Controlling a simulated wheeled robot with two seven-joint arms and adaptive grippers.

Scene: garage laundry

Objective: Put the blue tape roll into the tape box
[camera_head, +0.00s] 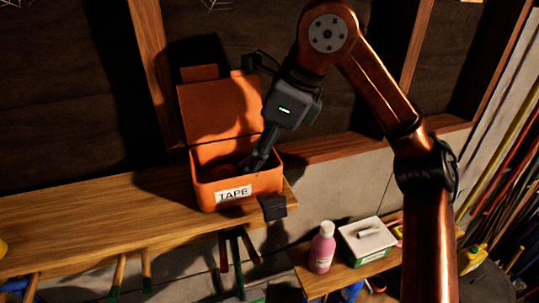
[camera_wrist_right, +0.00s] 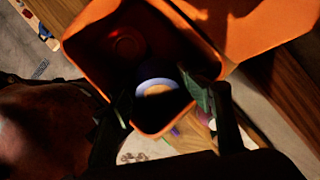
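The orange tape box (camera_head: 207,193), labelled TAPE, stands on the wooden shelf with its lid raised at the back. My right gripper (camera_head: 257,160) reaches down at the box's right side. In the right wrist view its dark fingers (camera_wrist_right: 160,100) are spread apart. Between them the blue tape roll (camera_wrist_right: 158,82), pale blue with a tan core, shows inside the box rim, partly in shadow. I cannot tell whether a finger touches it. My left gripper is not in view.
A dark red roll (camera_wrist_right: 125,45) lies in the box. The shelf (camera_head: 95,215) is clear left of the box. A pink bottle (camera_head: 322,248) and a green-and-white box (camera_head: 366,241) stand on a lower surface. Tools hang beneath the shelf. A dark block (camera_head: 272,207) shows at the box's front right.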

